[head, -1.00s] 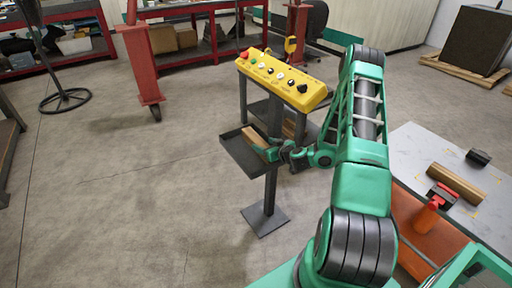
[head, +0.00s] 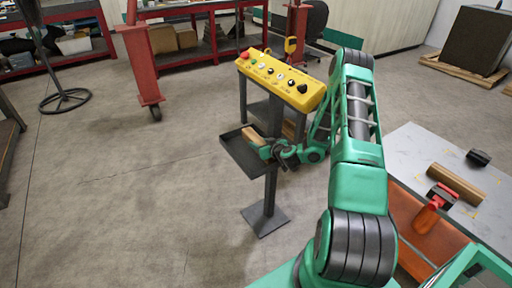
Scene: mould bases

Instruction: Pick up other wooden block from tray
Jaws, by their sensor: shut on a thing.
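A wooden block (head: 253,136) is at the dark tray (head: 237,158) on the stand below the yellow control panel. My gripper (head: 265,149) is at the tray's right side, shut on the near end of this block. The fingers are small in the head view and partly hidden by the wrist. I cannot tell whether the block touches the tray. Another wooden block (head: 458,184) lies on the grey table at the right.
The yellow control panel (head: 281,80) stands just behind and above the tray. The floor left of the stand is clear.

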